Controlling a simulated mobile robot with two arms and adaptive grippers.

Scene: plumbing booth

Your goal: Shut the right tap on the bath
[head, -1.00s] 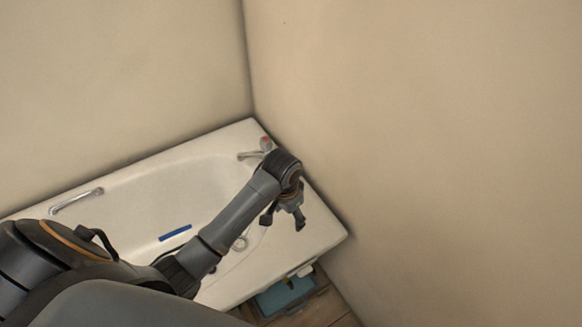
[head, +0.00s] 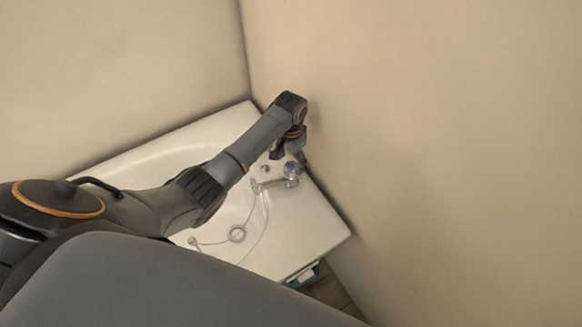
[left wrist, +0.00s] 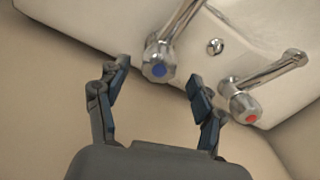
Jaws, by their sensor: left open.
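The right tap, with a blue-marked knob (head: 291,168), stands near the wall edge of the white bath (head: 308,222). My left gripper (head: 288,153) is open just beyond and above this knob. In the left wrist view, the blue-marked knob (left wrist: 160,71) lies between the spread fingertips of my left gripper (left wrist: 159,74) in the picture; I cannot tell whether they touch it. The other tap, red-marked (left wrist: 248,112), shows beside the right finger there, and my arm hides most of it in the head view. My right gripper is out of view.
Bare beige walls (head: 430,130) meet in a corner close behind the taps. A chrome drain fitting (head: 237,233) sits in the bath, with a thin chain. A small chrome stud (left wrist: 215,46) lies between the taps. My arm spans the bath.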

